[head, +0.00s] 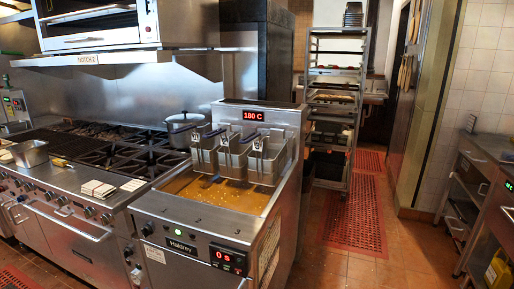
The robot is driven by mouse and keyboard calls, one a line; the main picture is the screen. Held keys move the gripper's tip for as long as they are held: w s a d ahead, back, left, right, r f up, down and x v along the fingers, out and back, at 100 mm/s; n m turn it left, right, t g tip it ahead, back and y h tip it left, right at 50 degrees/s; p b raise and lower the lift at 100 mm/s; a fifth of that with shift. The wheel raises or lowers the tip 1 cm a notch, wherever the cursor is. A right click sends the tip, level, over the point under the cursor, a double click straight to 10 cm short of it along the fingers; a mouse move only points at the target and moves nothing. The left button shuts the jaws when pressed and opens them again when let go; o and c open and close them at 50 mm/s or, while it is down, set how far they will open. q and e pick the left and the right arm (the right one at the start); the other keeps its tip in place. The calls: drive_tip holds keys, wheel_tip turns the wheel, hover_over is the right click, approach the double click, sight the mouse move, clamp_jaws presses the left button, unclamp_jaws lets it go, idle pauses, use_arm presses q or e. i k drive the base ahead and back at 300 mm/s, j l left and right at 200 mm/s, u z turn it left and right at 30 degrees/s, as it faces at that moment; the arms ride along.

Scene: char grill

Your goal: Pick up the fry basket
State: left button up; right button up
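Three wire fry baskets with upright handles hang side by side at the back of the deep fryer (190,237): a left basket (204,158), a middle basket (233,163) and a right basket (265,168). They sit above the brown oil (222,194) in the vat. The fryer's back panel shows a red "180 C" display (254,115), and its front shows "0 s". Neither of my grippers is in the head view.
A stove and grill range (105,150) with a lidded pot (184,128) adjoins the fryer on the left. A tall tray rack (335,110) stands behind at the right. A counter (490,165) lines the right side. Tiled floor with red mats (350,222) lies open between.

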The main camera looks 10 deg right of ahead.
sight(267, 162)
drive_tip(key=i+l, duration=0.2)
drive_tip(key=l, duration=0.15)
drive_tip(key=i+l+u, duration=0.1)
drive_tip(key=l, duration=0.25)
drive_tip(key=i+l, duration=0.3)
drive_tip(key=i+l+u, duration=0.1)
drive_tip(key=l, duration=0.35)
drive_tip(key=i+l, duration=0.3)
drive_tip(key=i+l+u, duration=0.1)
drive_tip(key=l, duration=0.35)
drive_tip(key=i+l, duration=0.25)
drive_tip(key=l, duration=0.15)
drive_tip(key=i+l+u, duration=0.1)
drive_tip(key=l, duration=0.3)
drive_tip(key=i, duration=0.05)
